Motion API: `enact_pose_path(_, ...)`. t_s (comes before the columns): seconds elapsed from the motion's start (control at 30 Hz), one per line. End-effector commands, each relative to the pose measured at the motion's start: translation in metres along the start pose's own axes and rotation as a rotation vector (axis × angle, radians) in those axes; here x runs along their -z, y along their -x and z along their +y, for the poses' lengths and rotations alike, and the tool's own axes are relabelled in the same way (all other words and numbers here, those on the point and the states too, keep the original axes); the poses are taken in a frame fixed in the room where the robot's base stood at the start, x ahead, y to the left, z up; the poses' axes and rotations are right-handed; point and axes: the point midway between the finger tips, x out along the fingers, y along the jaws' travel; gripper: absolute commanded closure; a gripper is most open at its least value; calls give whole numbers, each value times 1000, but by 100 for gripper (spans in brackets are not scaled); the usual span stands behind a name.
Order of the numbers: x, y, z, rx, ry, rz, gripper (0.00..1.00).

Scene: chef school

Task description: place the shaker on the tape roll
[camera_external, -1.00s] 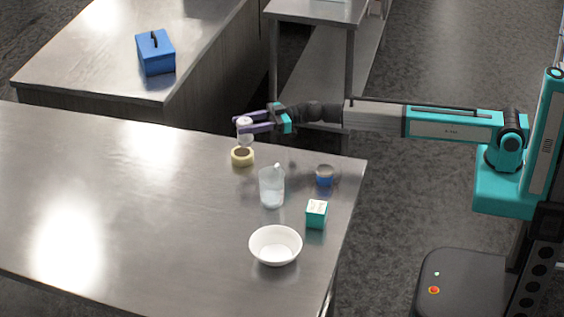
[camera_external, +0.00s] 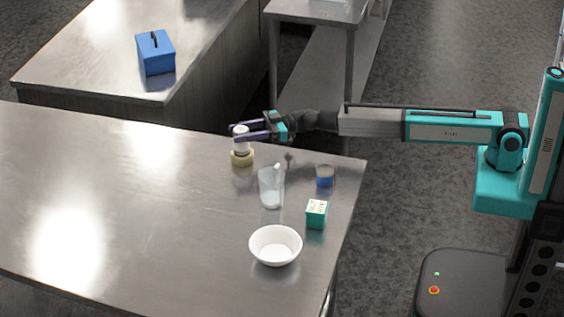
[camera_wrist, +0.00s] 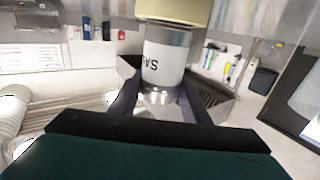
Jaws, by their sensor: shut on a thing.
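The shaker (camera_external: 241,145) is white with a clear glassy end and stands upright between the fingers of my gripper (camera_external: 235,132). The pale yellow tape roll (camera_external: 242,159) lies flat on the metal table directly below it. The shaker's lower end appears to meet the top of the roll; firm contact cannot be told. In the wrist view the labelled shaker (camera_wrist: 165,62) sits between the dark fingers, with the roll (camera_wrist: 175,11) right against its far end at the top edge. My gripper is shut on the shaker.
A clear glass (camera_external: 271,188) with something standing in it is just in front. A blue-and-white jar (camera_external: 325,177), a teal box (camera_external: 317,214) and a white bowl (camera_external: 276,246) stand near the right edge. The table (camera_external: 120,200) is clear to the left.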

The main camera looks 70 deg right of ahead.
Motion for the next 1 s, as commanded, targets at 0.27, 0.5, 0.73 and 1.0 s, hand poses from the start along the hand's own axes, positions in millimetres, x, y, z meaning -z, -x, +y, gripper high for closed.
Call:
enact_pose_path(0.27, 0, 0, 0, 0, 0, 1, 84)
enact_pose_path(0.5, -4, 0, 0, 0, 0, 0, 47)
enact_pose_path(0.73, -4, 0, 0, 0, 0, 0, 39)
enact_pose_path(1.0, 0, 0, 0, 0, 0, 1, 39)
